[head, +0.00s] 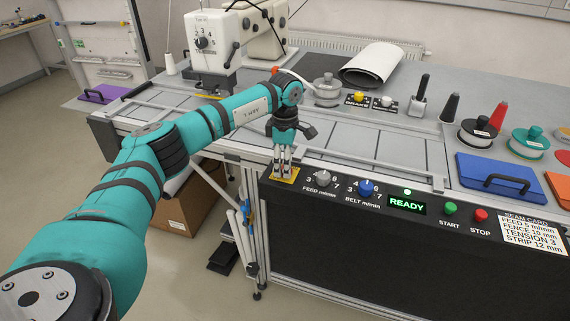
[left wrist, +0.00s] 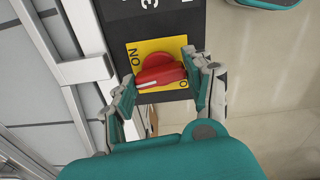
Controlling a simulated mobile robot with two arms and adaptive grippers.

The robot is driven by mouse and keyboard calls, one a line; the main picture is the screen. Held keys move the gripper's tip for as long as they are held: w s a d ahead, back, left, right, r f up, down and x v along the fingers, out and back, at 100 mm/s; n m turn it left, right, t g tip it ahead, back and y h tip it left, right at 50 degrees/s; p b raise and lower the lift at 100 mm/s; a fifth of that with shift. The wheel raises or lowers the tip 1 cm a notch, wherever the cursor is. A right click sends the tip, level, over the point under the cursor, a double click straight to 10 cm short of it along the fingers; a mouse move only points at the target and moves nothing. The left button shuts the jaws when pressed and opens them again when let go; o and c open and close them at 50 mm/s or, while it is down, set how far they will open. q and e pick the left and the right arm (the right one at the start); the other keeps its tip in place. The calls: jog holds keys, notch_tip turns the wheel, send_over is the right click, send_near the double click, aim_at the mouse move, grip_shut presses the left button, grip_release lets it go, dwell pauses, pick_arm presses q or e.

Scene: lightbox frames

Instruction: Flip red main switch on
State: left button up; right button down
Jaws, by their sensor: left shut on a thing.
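The red main switch (left wrist: 160,72) is a rotary knob on a yellow plate (left wrist: 133,50) at the left end of the black control panel. In the left wrist view its grip bar lies roughly crosswise; ON is printed on the plate's left side, and lettering at the right is partly covered. My left gripper (left wrist: 160,87) is shut on the knob, one finger at each end of it. In the head view my left gripper (head: 283,168) points down at the yellow plate (head: 290,178), and its fingers hide most of the knob. My right gripper is not in view.
The panel also carries a grey feed knob (head: 323,178), a blue belt knob (head: 366,187), a lit READY display (head: 407,204), a green start button (head: 450,208) and a red stop button (head: 480,215). A metal rail (head: 370,168) runs behind the panel.

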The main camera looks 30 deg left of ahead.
pick_arm(q)
jog(key=shift+m, duration=0.8)
jog(key=shift+r, duration=0.1)
jog(key=o, duration=1.2)
notch_tip(320, 180, up, 12)
jog(key=shift+f, duration=0.1)
